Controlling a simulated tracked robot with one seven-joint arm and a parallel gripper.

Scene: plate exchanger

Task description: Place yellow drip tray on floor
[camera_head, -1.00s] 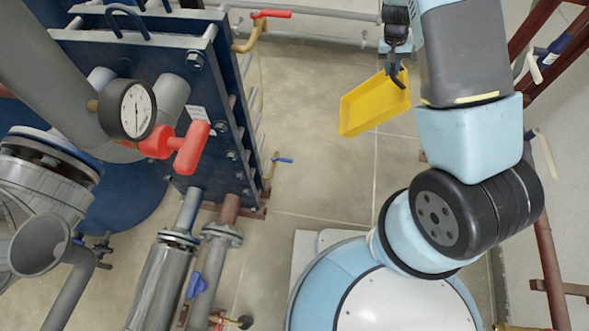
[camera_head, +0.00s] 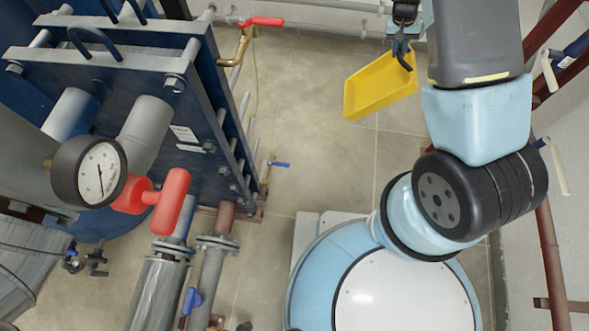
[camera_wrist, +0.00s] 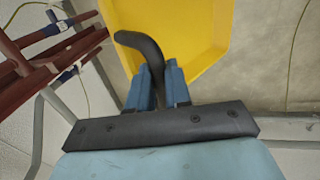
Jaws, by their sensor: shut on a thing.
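The yellow drip tray (camera_head: 380,86) is held up in the air near the top of the head view, right of centre, over the floor. The exact contact between fingers and tray is partly hidden. The concrete floor (camera_head: 320,150) shows below and left of the tray.
A blue plate exchanger (camera_head: 150,110) with a pressure gauge (camera_head: 90,170) and a red-handled valve (camera_head: 170,200) stands at the left. A red-lever brass valve (camera_head: 255,25) is at the top. Dark red pipes (camera_head: 548,250) run along the right wall. Floor between is clear.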

